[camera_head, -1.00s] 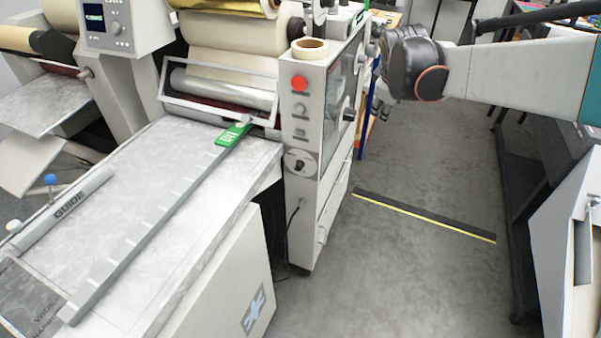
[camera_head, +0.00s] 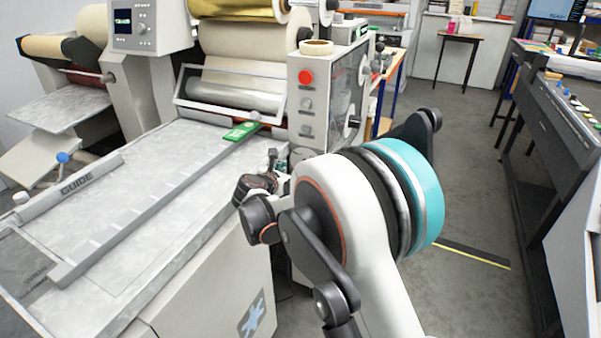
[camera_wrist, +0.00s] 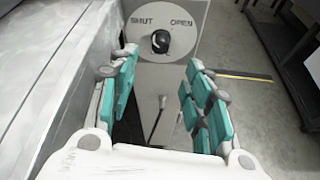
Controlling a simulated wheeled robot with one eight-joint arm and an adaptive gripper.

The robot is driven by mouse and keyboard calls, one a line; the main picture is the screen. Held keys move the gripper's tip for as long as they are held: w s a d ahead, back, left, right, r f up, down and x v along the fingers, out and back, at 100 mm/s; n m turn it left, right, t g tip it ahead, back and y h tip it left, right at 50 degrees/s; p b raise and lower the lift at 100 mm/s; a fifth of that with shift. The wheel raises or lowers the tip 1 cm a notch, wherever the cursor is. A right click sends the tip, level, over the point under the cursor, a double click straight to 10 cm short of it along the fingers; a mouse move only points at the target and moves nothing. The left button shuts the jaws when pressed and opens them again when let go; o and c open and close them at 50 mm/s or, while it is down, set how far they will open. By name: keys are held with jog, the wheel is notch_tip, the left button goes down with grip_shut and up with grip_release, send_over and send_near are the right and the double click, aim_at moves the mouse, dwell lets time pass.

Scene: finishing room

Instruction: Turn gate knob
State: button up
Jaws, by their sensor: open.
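The gate knob (camera_wrist: 160,41) is a black knob on a round pale plate (camera_wrist: 181,44) marked SHUT on the left and OPEN on the right. In the wrist view it sits ahead of my gripper (camera_wrist: 157,92), roughly centred beyond the fingertips. My gripper is open, its teal-padded fingers apart with nothing between them and the knob not touched. In the head view my gripper (camera_head: 275,165) is small and partly covered by my own arm, in front of the machine's side panel, and the knob is hidden behind my arm.
The laminating machine's bed (camera_head: 150,180) lies left of my gripper, with its edge close by. A red button (camera_head: 306,77) sits on the panel above. A cable (camera_wrist: 157,117) hangs below the plate. Open floor (camera_head: 470,190) lies to the right, before a dark bench (camera_head: 560,120).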

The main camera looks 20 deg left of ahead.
jog(key=b+x, duration=0.3)
jog(key=x, duration=0.7)
jog(key=shift+w, duration=0.3)
jog(key=shift+f, duration=0.15)
jog(key=shift+c, duration=0.2)
jog(key=c, duration=1)
